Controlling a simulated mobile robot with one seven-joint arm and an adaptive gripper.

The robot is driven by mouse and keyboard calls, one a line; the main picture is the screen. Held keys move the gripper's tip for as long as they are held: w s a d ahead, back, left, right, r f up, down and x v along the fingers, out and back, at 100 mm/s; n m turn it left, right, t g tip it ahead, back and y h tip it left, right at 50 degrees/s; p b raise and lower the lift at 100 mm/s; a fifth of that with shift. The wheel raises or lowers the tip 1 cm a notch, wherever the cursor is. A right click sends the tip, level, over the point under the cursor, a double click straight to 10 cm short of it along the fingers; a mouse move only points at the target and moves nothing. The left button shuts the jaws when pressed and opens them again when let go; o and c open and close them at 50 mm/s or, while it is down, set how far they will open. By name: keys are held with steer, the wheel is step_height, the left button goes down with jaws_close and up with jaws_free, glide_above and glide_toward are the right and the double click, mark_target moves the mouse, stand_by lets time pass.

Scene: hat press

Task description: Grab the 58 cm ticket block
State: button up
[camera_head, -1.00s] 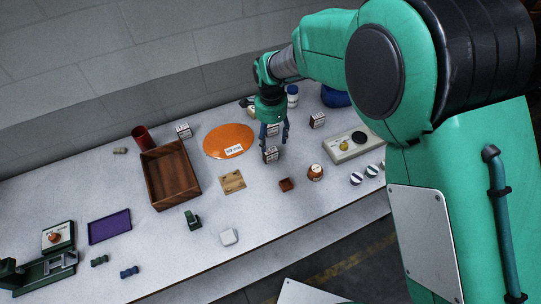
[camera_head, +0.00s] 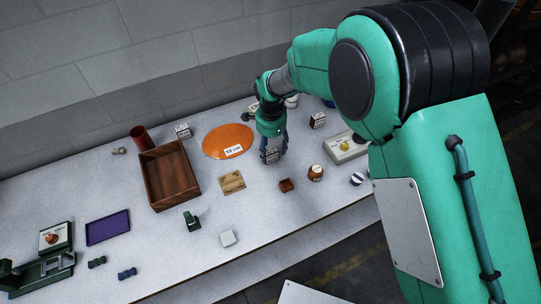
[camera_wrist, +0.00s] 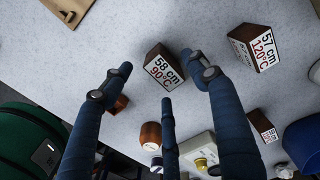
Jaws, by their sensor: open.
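The 58 cm ticket block (camera_wrist: 164,68) is a small dark brown block with a white label reading "58 cm 90°C". In the wrist view it lies between the spread fingertips of my gripper (camera_wrist: 158,72), with table showing on either side of it. In the head view the block (camera_head: 271,156) stands on the table, partly covered by the fingers. My gripper (camera_head: 274,150) points down over it, open and empty. I cannot tell whether any finger touches the block.
A "57 cm 120°C" block (camera_wrist: 254,46) stands to the right in the wrist view. An orange disc labelled 59 cm (camera_head: 228,140) and a wooden tray (camera_head: 192,195) lie to the left. A small reddish-brown block (camera_head: 286,185) and a brown jar (camera_head: 316,172) stand in front.

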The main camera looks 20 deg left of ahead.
mark_target(271, 152)
steer(key=shift+f+b, duration=0.6)
steer(key=shift+f, duration=1.75)
steer(key=c, duration=1.3)
